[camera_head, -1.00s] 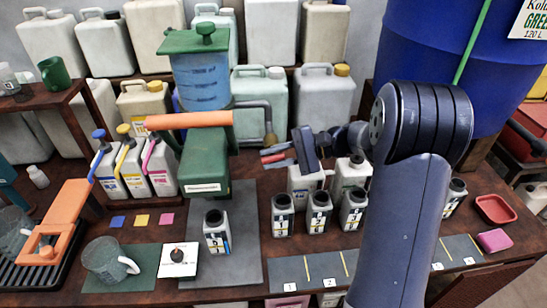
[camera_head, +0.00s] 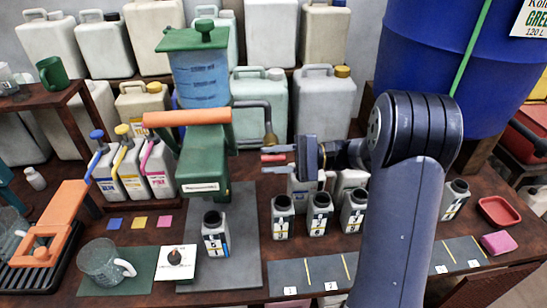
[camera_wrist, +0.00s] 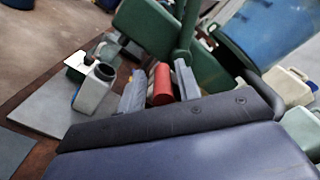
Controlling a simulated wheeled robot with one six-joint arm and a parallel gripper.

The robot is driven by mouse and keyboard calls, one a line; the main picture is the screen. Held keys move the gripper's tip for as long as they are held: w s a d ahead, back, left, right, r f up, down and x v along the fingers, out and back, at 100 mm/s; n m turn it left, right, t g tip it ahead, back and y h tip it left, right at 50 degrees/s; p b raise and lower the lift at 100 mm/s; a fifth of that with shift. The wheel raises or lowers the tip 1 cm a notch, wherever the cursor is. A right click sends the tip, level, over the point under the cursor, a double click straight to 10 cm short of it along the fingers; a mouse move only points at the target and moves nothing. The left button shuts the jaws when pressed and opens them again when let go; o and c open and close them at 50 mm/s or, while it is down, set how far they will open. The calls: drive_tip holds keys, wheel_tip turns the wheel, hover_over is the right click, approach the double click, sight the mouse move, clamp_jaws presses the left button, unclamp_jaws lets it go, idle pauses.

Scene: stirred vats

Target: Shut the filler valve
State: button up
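The green filler (camera_head: 203,150) carries a blue tank (camera_head: 202,78) and a horizontal orange handle (camera_head: 188,118). A dark pipe (camera_head: 250,104) bends down at its right to a brass-coloured end (camera_head: 270,139). A red cylinder (camera_head: 272,157), seemingly a handle, shows just below that end; the join is unclear. My gripper (camera_head: 284,163) is to the right of the filler, pointing left. In the wrist view the red cylinder (camera_wrist: 161,85) lies between my two grey fingers (camera_wrist: 158,90). No clear gap shows, but whether they press on it cannot be told.
A bottle (camera_head: 214,238) stands upright below the filler, beside a dial card (camera_head: 175,262). Several open bottles, including one (camera_head: 319,214), stand below and right of my gripper. Large jugs (camera_head: 260,100) line the back. A blue barrel (camera_head: 450,60) stands right.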

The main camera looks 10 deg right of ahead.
drive_tip(key=shift+o, duration=0.9)
drive_tip(key=shift+w, duration=0.1)
drive_tip(key=d+b, duration=0.1)
drive_tip(key=d, duration=1)
drive_tip(key=shift+a, duration=0.15)
drive_tip(key=a+p, duration=0.1)
drive_tip(key=a, duration=1)
drive_tip(key=shift+r, duration=0.15)
drive_tip(key=shift+d+r+h+p, duration=0.1)
drive_tip(key=shift+d+h+p, duration=0.05)
drive_tip(key=shift+h+p, duration=0.35)
drive_tip(key=shift+f, duration=0.25)
